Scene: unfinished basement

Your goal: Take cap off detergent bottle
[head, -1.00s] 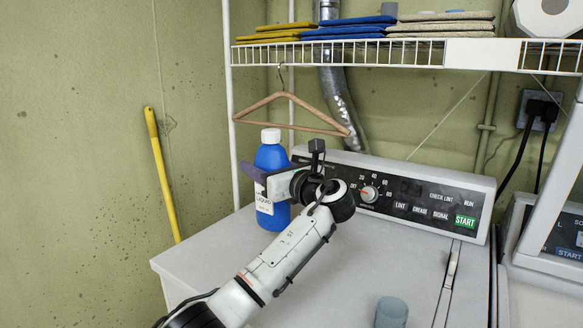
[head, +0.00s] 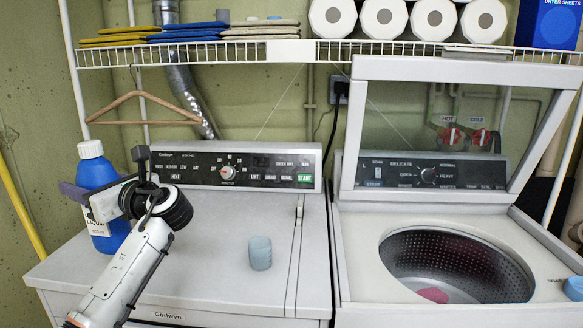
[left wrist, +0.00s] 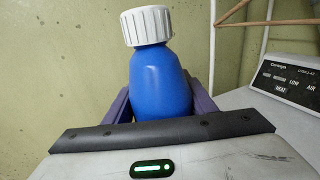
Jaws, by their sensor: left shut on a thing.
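The blue detergent bottle (head: 98,178) with a white label stands at the back left of the dryer top. Its white ribbed cap (head: 90,149) is on its neck. My left gripper (head: 90,195) is shut around the bottle's body, below the cap. In the left wrist view the purple fingers of my left gripper (left wrist: 162,100) flank the blue bottle (left wrist: 160,85), and the white cap (left wrist: 147,26) sits on top, leaning slightly. The bottle's base is hidden in that view. My right gripper is not in view.
A grey-blue cup (head: 260,252) stands on the dryer top (head: 225,275), which is otherwise largely clear. The open washer (head: 365,285) is at right. A wire shelf (head: 230,54) holds cloths and rolls above. A wooden hanger (head: 140,108) hangs behind the bottle.

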